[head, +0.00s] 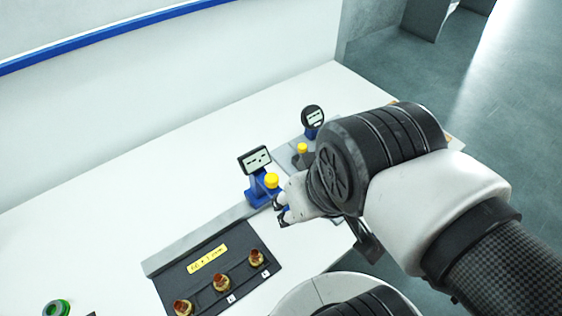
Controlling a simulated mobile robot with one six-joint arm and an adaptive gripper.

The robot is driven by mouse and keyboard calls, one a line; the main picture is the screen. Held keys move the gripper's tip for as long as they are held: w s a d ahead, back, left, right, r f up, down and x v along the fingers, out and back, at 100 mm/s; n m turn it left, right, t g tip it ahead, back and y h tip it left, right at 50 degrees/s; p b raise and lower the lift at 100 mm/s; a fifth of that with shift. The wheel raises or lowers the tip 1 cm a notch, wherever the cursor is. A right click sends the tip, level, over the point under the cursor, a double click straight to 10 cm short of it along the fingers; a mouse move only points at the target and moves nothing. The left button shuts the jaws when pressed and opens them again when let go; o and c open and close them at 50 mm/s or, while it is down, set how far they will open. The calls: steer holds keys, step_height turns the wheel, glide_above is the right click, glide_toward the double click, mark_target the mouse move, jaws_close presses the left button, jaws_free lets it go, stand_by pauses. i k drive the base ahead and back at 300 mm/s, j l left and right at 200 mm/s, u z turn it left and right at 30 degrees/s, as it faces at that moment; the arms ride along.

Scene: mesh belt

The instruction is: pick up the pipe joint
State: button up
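Several small brass-coloured fittings with reddish-brown tops, which look like pipe joints, stand in a row on a dark mat (187,262). One pipe joint (256,258) is at the right, one (221,284) in the middle and one (183,307) at the lower left, near the picture's bottom edge. My gripper (282,208) is above and to the right of the row, close beside a blue gauge stand (258,193). Its fingertips are small and partly hidden by my wrist, so their opening and anything between them cannot be made out.
A yellow label (207,259) lies on the mat. A second gauge (313,117) stands farther back, with a yellow-topped part (302,149) near it. A green ring (56,308) is at the lower left. The white table (130,190) is clear at the left.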

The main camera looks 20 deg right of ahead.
mark_target(222, 283)
steer(key=k, duration=0.15)
steer(key=k+l+u, duration=0.15)
steer(key=l, duration=0.15)
steer(key=l+u, duration=0.1)
steer(key=l, duration=0.15)
steer(key=i+j+u, duration=0.1)
steer(key=u, duration=0.35)
steer(key=i+j+u, duration=0.15)
steer(key=u, duration=0.35)
steer(key=i+j+u, duration=0.1)
steer(key=u, duration=0.35)
steer(key=i, duration=0.05)
